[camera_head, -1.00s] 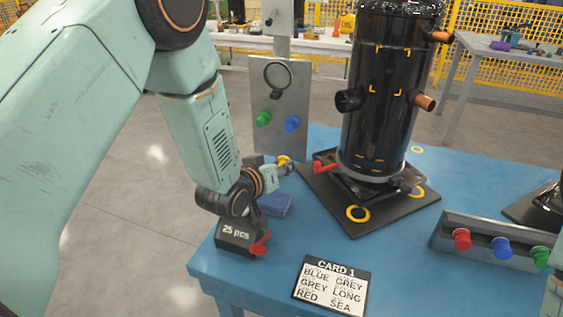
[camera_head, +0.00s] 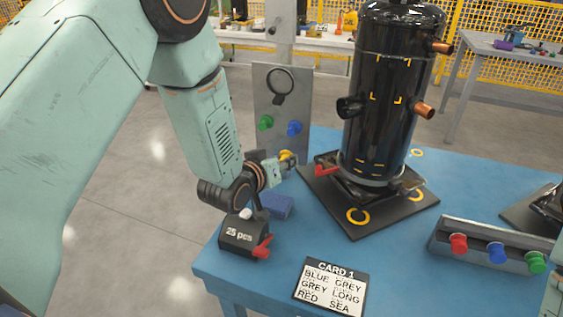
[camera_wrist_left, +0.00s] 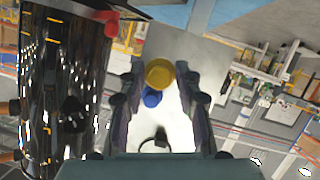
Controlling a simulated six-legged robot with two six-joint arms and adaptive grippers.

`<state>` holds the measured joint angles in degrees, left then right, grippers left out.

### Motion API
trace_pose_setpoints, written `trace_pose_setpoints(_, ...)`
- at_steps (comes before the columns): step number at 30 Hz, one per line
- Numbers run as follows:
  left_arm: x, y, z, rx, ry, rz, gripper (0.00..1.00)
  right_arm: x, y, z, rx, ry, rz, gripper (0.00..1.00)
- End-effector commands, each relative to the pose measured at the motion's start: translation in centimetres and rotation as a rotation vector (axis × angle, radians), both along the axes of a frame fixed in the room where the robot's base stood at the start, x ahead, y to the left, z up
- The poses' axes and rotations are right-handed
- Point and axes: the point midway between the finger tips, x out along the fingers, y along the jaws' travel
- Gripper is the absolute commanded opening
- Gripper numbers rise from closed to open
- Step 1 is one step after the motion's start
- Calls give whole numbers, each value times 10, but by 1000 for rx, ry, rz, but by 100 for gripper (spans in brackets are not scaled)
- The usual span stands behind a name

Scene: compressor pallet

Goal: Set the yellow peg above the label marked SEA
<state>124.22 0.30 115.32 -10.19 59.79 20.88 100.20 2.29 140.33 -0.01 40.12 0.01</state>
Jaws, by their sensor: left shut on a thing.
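My left gripper (camera_head: 287,163) is shut on the yellow peg (camera_head: 286,156), in front of the lower edge of the upright grey panel (camera_head: 298,96). In the left wrist view the yellow peg (camera_wrist_left: 160,72) sits between the fingertips. The panel holds a green peg (camera_head: 265,122), a blue peg (camera_head: 294,128) and a dark ring (camera_head: 279,80). A card (camera_head: 331,287) on the blue table reads "RED SEA" in its bottom row. No SEA label is legible on the panel. My right gripper is out of view.
The black compressor (camera_head: 388,110) stands on its pallet close to the right of my gripper, with a red clamp (camera_head: 326,171). A "25 pcs" box (camera_head: 244,234) and a blue block (camera_head: 277,206) lie below my wrist. A grey rack (camera_head: 442,236) holds red, blue and green pegs.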

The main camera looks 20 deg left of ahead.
Motion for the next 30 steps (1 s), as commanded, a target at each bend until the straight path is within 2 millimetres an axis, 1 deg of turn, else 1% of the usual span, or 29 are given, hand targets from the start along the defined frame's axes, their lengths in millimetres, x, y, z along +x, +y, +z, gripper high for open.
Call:
trace_pose_setpoints(1,0,0,5,0,-1,0,0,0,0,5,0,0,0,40)
trace_pose_setpoints(3,0,0,9,0,-1,0,0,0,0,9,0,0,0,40)
trace_pose_setpoints(30,0,0,53,0,-1,0,0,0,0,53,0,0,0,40)
